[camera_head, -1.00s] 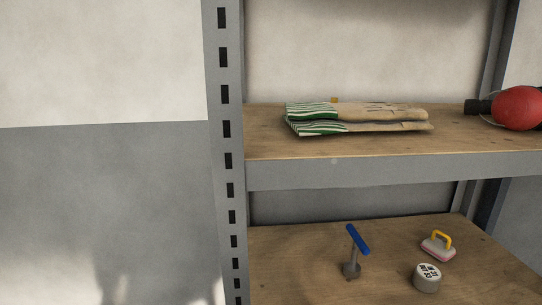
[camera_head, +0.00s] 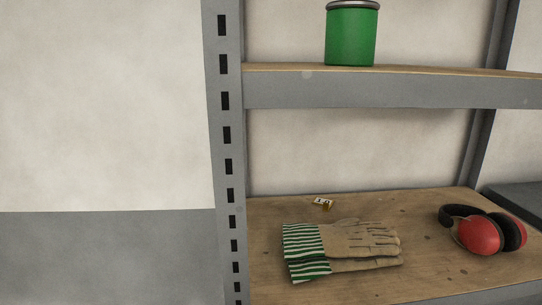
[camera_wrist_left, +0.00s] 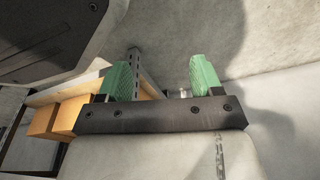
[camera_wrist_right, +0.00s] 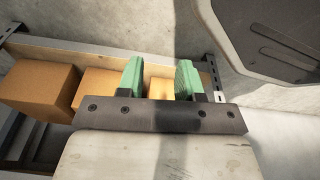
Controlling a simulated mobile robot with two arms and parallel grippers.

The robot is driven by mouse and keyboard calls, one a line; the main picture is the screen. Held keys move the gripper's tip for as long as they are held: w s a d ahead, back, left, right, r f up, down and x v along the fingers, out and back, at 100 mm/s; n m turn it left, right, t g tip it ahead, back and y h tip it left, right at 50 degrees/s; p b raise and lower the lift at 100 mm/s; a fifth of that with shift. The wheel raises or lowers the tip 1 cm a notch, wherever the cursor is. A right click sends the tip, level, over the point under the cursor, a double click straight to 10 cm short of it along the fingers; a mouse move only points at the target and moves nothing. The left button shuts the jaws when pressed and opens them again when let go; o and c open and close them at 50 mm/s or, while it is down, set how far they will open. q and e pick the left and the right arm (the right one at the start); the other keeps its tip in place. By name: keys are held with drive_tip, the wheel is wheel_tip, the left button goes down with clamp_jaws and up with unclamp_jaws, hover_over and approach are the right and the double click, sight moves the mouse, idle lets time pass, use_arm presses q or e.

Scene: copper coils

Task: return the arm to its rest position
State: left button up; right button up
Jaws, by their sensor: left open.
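My left gripper (camera_wrist_left: 163,82) shows in the left wrist view, its two green fingers spread apart with nothing between them. My right gripper (camera_wrist_right: 160,82) shows in the right wrist view, its green fingers also apart and empty; cardboard boxes lie in the background behind the fingers. Neither arm shows in the head view.
A metal shelf unit (camera_head: 224,150) stands ahead. Folded striped gloves (camera_head: 345,250), red ear defenders (camera_head: 480,232) and a small tag (camera_head: 323,202) lie on one shelf. A green can (camera_head: 351,36) stands above. Cardboard boxes (camera_wrist_right: 36,90) show in the right wrist view.

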use_arm(q)
drive_tip(key=s+a+r+p, duration=0.1)
drive_tip(key=s+r+p, duration=0.2)
drive_tip(key=s+p, duration=0.4)
drive_tip(key=s+a+r+g+p, duration=0.1)
drive_tip(key=s+r+p, duration=0.3)
drive_tip(key=p, duration=0.5)
drive_tip(key=s, duration=0.2)
drive_tip(key=shift+s+a+r+p, duration=0.2)
drive_tip(key=shift+s+a+p, duration=0.1)
drive_tip(key=shift+s+p, duration=0.1)
use_arm(e)
drive_tip(key=s+d+r, duration=0.1)
drive_tip(key=s+r, duration=0.2)
drive_tip(key=s, duration=0.4)
drive_tip(key=s+d+r+g, duration=0.1)
drive_tip(key=s+r, duration=0.3)
drive_tip(key=s, duration=0.2)
drive_tip(key=shift+s+d+r, duration=0.2)
drive_tip(key=shift+s+d, duration=0.1)
drive_tip(key=shift+s, duration=0.1)
